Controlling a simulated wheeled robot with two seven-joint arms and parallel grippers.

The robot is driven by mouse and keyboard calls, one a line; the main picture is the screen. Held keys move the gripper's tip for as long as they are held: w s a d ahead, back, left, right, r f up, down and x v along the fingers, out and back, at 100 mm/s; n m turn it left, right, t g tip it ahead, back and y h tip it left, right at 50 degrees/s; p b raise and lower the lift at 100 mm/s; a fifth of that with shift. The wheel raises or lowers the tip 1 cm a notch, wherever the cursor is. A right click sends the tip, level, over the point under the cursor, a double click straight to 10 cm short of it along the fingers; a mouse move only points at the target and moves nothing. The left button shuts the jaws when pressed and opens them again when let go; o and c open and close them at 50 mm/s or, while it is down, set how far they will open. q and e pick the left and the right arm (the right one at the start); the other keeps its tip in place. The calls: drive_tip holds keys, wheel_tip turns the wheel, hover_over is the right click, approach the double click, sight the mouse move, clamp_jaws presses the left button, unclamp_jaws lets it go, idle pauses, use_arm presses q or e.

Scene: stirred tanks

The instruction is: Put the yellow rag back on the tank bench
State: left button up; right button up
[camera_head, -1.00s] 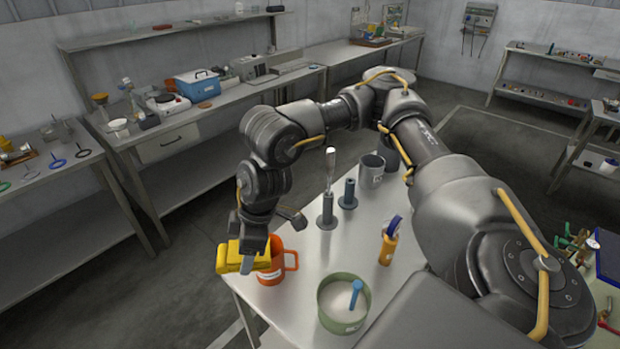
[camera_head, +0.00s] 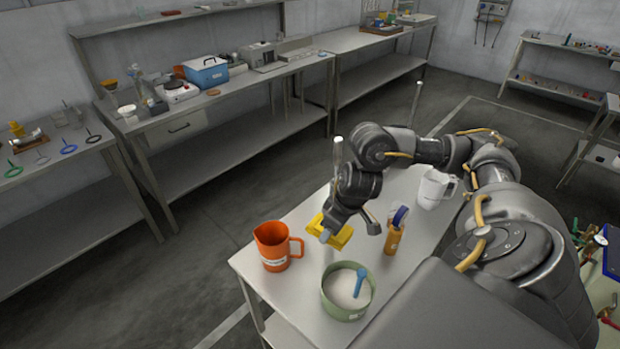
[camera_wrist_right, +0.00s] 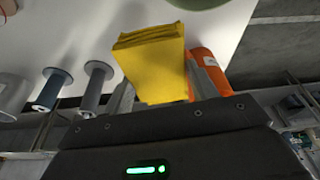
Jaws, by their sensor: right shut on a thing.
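The yellow rag (camera_head: 338,238) is folded and held by my right gripper (camera_head: 347,227) over the middle of the tank bench (camera_head: 300,312). In the right wrist view the rag (camera_wrist_right: 152,62) sits between the two fingers of the right gripper (camera_wrist_right: 164,88), which is shut on it. The rag is over or close to the bench top; I cannot tell whether it touches. Part of the rag is hidden by the gripper in the head view. My left gripper is not in view.
An orange jug (camera_head: 272,248) stands left of the rag, a green bowl (camera_head: 345,308) with a blue scoop in front, and an orange-brown bottle (camera_head: 394,238) to the right. A white jug (camera_head: 433,190) stands farther back. Two grey stands (camera_wrist_right: 96,82) (camera_wrist_right: 52,88) show in the wrist view.

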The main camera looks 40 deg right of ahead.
drive_tip(key=s+d+m, duration=0.1)
drive_tip(key=s+d, duration=0.1)
drive_tip(key=d, duration=0.5)
drive_tip(key=shift+s+d+r+m, duration=0.2)
drive_tip(key=shift+s+r+m, duration=0.05)
drive_tip(key=shift+m, duration=0.05)
drive_tip(key=w+a+f+p, duration=0.1)
drive_tip(key=w+f, duration=0.1)
drive_tip(key=w, duration=0.2)
drive_tip(key=w+a+f+p, duration=0.1)
drive_tip(key=w+f, duration=0.2)
drive_tip(key=w, duration=0.1)
drive_tip(key=w+a+f+p, duration=0.1)
drive_tip(key=w+a+f, duration=0.1)
drive_tip(key=w+f, duration=0.1)
drive_tip(key=shift+w+f, duration=0.25)
drive_tip(key=shift+w, duration=0.35)
drive_tip(key=shift+w+a+f, duration=0.15)
drive_tip(key=shift+w+f, duration=0.3)
drive_tip(key=shift+f, duration=0.2)
wheel_tip(320, 180, down, 2)
drive_tip(key=shift+f, duration=0.1)
drive_tip(key=shift+w+f, duration=0.1)
drive_tip(key=shift+f, duration=0.4)
